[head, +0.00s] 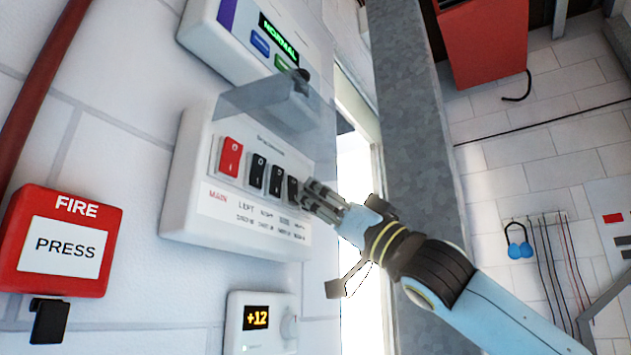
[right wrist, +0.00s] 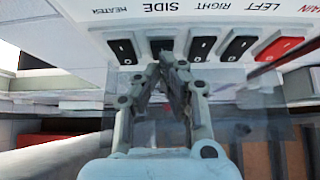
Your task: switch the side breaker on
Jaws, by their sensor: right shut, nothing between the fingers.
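The white breaker panel (head: 190,190) is on the wall, with a red main switch (head: 231,158) and a row of black rockers. The side breaker (head: 293,190) is a black rocker right of the right breaker (head: 276,180); it also shows in the right wrist view (right wrist: 162,46), upside down under the SIDE label. My right gripper (head: 314,193) is shut and empty, its fingertips close in front of the side breaker. In the head view it hides the heater rocker. I cannot tell whether the tips touch, or which way the side rocker is tipped. My left gripper is out of view.
A clear cover (head: 270,95) stands raised above the switches. The heater rocker (right wrist: 123,50) sits close beside the side breaker. A display box (head: 205,35) is above, a thermostat (head: 262,325) below, and a red fire button box (head: 60,240) at left.

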